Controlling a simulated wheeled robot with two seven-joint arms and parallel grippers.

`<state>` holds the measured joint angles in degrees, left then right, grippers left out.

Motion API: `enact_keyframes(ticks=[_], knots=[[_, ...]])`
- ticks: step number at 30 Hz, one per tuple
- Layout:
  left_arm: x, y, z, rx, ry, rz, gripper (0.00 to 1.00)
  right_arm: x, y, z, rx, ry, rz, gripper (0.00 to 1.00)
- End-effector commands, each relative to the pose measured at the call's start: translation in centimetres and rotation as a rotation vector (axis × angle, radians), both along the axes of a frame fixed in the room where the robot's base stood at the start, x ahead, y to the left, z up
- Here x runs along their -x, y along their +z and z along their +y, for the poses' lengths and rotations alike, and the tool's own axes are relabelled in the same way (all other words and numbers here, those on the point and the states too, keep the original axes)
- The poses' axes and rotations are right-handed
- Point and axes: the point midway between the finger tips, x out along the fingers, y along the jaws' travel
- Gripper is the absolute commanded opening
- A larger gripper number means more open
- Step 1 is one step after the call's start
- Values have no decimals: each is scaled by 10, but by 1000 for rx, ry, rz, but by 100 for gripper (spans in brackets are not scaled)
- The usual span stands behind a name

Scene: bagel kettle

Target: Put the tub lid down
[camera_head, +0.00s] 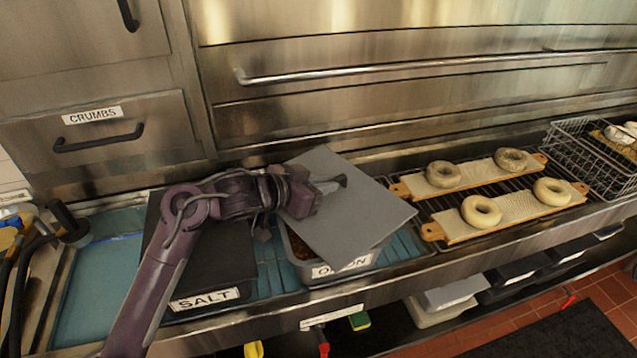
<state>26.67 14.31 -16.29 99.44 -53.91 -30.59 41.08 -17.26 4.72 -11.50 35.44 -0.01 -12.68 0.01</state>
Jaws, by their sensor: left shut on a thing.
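The tub lid (357,215) is a flat grey square plate, tilted over the tub with the partly covered "ONION" label (342,264). My left gripper (338,183) is shut on the lid at its handle near the upper middle. The lid hides most of that tub's opening; a strip of dark brown contents shows at its left edge. I cannot tell whether the lid touches the tub's rim. My right gripper is not in view.
A closed dark tub labelled SALT (207,298) stands to the left, partly behind my left arm. Two boards with bagels (482,211) lie on a rack to the right. A wire basket (588,150) is at far right. Blue tray surface (100,283) is bare at left.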

Motion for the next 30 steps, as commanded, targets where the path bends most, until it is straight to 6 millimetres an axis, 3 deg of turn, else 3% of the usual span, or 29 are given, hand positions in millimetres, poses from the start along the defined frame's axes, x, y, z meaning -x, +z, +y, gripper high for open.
enact_keyframes(ticks=[3,6,15,27,28,30], knots=[[-19,2,6,1,0,-1,0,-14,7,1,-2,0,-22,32],[-26,1,8,2,-1,-1,0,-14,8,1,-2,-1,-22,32],[-27,-32,9,1,0,2,0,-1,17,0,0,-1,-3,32],[-27,-39,8,0,-1,-1,0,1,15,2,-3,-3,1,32],[-27,-38,8,0,-1,0,14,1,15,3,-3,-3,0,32],[-27,-38,8,0,-1,0,24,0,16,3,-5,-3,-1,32]])
